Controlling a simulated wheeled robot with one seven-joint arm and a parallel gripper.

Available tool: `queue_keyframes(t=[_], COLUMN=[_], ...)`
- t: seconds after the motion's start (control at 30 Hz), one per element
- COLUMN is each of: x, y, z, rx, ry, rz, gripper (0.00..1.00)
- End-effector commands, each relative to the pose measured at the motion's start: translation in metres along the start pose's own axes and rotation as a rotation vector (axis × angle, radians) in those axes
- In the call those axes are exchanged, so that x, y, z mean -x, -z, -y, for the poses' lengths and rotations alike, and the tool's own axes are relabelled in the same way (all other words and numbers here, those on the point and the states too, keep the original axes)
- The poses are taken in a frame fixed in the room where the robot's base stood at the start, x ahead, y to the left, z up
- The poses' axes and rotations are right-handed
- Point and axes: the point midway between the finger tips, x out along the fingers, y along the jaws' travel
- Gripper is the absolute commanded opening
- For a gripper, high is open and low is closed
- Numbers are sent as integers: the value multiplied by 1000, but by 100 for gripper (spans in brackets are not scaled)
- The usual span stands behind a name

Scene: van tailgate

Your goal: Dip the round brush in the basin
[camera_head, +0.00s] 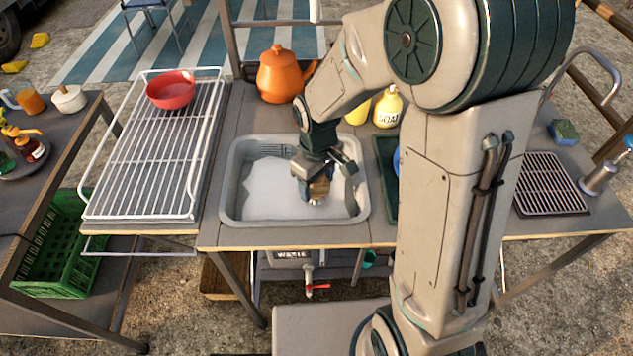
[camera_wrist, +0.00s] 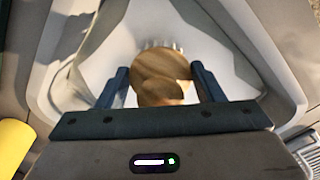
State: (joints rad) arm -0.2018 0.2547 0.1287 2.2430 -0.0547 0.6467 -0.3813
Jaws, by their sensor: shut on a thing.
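The round brush (camera_head: 317,187) has a wooden top and pale bristles pointing down. My gripper (camera_head: 313,182) is shut on it and holds it upright over the basin (camera_head: 229,190), inside the rim's outline. In the wrist view the brush's wooden top (camera_wrist: 160,75) sits between the two fingers of my gripper (camera_wrist: 160,85), with bristles showing past its far edge. The basin is grey with white suds or water inside. I cannot tell whether the bristle tips touch the white surface.
A wire drying rack (camera_head: 150,150) with a red bowl (camera_head: 171,90) stands left of the basin. An orange pot (camera_head: 282,75) and a yellow soap bottle (camera_head: 388,106) stand behind it. A dark green tray (camera_head: 386,165) is close on the right, partly behind my arm.

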Motion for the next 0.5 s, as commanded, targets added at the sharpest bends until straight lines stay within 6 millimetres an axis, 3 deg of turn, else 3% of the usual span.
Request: queue_keyframes(t=[0.5], x=[57], y=[0], z=[0], rx=[0], ry=[-1], rz=[-2], gripper=[43])
